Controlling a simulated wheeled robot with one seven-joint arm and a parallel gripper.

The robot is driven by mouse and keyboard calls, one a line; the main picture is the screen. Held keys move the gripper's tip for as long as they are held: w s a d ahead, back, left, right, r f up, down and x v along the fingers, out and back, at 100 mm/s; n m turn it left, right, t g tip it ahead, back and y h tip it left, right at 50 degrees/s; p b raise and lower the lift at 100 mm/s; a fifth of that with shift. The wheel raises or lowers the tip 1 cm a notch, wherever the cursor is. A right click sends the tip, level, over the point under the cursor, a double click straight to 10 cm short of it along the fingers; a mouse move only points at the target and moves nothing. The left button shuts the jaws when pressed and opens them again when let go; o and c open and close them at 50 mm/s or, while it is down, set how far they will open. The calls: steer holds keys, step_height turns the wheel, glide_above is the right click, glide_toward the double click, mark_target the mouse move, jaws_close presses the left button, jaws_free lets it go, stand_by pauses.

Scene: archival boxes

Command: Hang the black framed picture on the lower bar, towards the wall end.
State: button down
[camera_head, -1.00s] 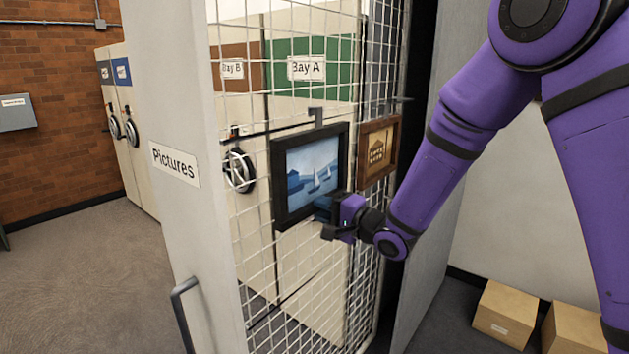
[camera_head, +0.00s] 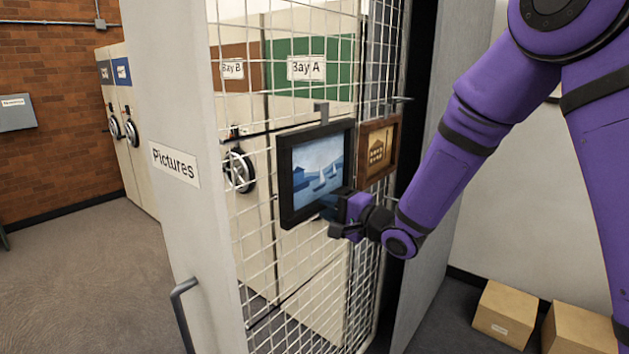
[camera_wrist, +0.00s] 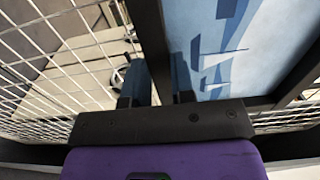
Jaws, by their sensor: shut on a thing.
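The black framed picture (camera_head: 316,172) shows sailing boats on blue water. It is upright in front of the white wire mesh, with a grey hook (camera_head: 321,113) standing up from its top edge. My gripper (camera_head: 340,205) is shut on its frame near the lower right corner. In the wrist view the black frame side (camera_wrist: 149,45) runs between my two fingers (camera_wrist: 156,83). A dark bar (camera_head: 262,132) crosses the mesh near the hook's height. I cannot tell whether the hook touches it.
A brown framed picture (camera_head: 378,151) hangs close to the right of the black one. The white panel labelled Pictures (camera_head: 174,162) stands at the left, with a handle (camera_head: 182,288). Cardboard boxes (camera_head: 505,313) lie on the floor at the right.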

steer(key=v, duration=0.7)
steer(key=shift+s+d, duration=0.15)
steer(key=shift+d, duration=0.05)
stand_by(0.8)
